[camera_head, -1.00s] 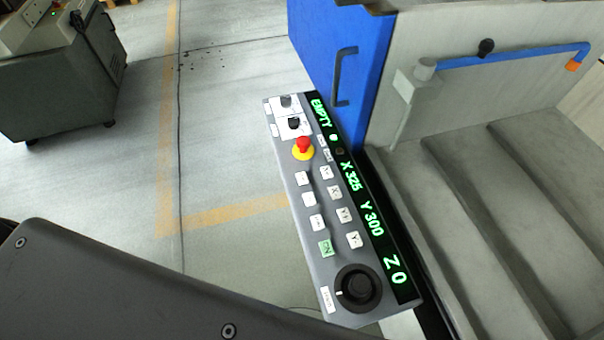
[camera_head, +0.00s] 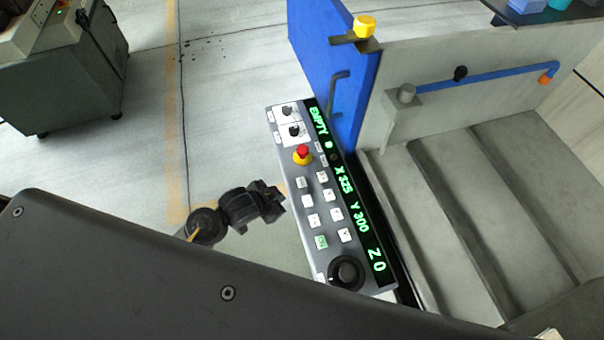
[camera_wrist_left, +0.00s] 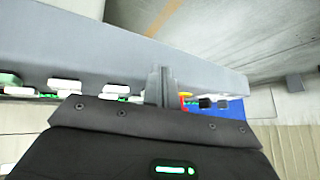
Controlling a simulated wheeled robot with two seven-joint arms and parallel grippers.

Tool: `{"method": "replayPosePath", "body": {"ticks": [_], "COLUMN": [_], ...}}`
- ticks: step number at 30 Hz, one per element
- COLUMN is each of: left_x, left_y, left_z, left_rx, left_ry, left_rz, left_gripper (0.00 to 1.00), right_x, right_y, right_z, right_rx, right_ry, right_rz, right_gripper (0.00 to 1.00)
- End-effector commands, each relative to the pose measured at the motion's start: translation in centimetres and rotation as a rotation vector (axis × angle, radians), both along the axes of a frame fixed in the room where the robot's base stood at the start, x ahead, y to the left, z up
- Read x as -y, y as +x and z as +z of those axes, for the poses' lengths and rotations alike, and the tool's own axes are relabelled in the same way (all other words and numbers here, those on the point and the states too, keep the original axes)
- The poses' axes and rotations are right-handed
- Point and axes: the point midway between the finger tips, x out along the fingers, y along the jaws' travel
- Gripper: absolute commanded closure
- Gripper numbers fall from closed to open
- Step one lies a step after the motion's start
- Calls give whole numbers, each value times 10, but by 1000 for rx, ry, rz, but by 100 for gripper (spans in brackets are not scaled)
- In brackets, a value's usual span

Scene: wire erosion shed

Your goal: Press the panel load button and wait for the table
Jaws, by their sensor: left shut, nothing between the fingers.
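The control panel (camera_head: 334,215) is a grey tilted box with white buttons, a red emergency stop on yellow (camera_head: 302,154), a black dial (camera_head: 346,272) and a green display (camera_head: 346,180) reading EMPTY, X 325, Y 300, Z 0. One button near the dial is green (camera_head: 321,242). My left gripper (camera_head: 272,200) is beside the panel's left edge, pointing toward the buttons, apart from them as far as I can tell. In the left wrist view its shut, empty fingers (camera_wrist_left: 158,85) stand before the panel face (camera_wrist_left: 120,60). Which button is the load button cannot be read. My right gripper is out of view.
A blue door (camera_head: 335,75) with a black handle stands behind the panel. The machine's grey stepped tank (camera_head: 470,190) with a blue pipe is to the right. A dark green cabinet (camera_head: 70,85) stands at the far left. Floor between is clear.

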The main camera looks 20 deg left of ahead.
Motion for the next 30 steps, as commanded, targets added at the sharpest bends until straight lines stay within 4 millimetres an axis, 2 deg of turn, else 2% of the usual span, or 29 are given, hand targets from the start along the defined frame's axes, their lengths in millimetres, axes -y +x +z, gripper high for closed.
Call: {"method": "replayPosePath", "body": {"ticks": [1,6,9,12,19,30], "left_x": [6,38,51,52,40,39], "left_y": [10,52,64,68,66,66], "left_z": [24,77,102,117,127,128], "left_rx": [43,223,295,325,314,311], "left_ry": [7,47,85,128,186,190], "left_rz": [-44,-336,-528,-690,-873,-890], "left_gripper": [100,100,100,100,100,100], "right_x": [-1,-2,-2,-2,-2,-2], "right_y": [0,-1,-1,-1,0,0], "right_z": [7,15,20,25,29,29], "right_rx": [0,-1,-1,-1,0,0], "right_ry": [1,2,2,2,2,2], "right_rz": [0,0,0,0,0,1], "right_gripper": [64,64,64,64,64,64]}}
